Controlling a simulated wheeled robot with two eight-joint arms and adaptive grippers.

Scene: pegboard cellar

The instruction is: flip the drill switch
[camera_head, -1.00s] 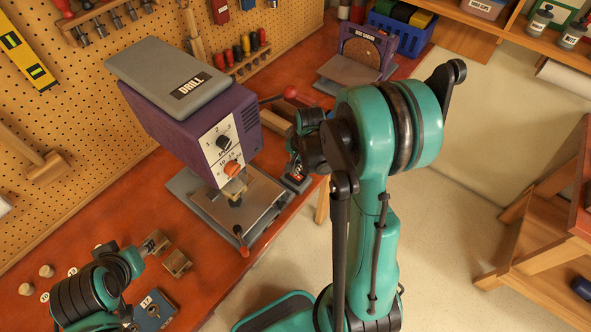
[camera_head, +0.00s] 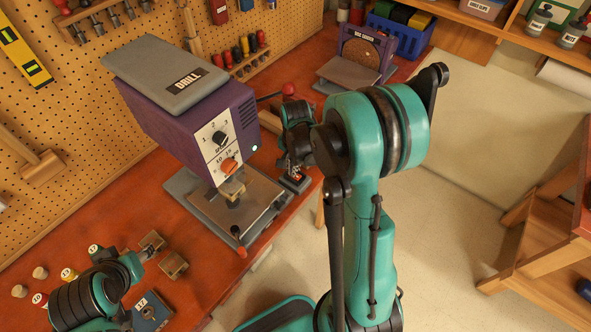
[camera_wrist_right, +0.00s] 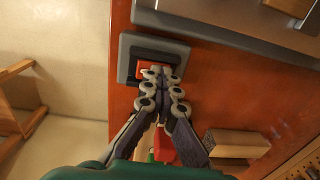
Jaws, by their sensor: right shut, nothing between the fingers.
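The drill (camera_head: 185,110) is a purple machine with a grey lid, standing on the bench over a grey base. Its switch box (camera_head: 301,187) sits at the right of the base; in the right wrist view it is a dark grey box (camera_wrist_right: 127,62) with an orange-red rocker (camera_wrist_right: 147,70). My right gripper (camera_wrist_right: 162,72) is shut and empty. Its tips are over the box at the rocker and partly hide it; I cannot tell whether they touch. My left gripper (camera_head: 143,257) is at lower left, away from the drill; its fingers are unclear.
A small pale light (camera_head: 254,148) glows on the drill's right side. A disc sander (camera_head: 362,55) and a blue bin (camera_head: 402,35) stand farther back. Wooden blocks (camera_head: 173,265) lie near my left gripper.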

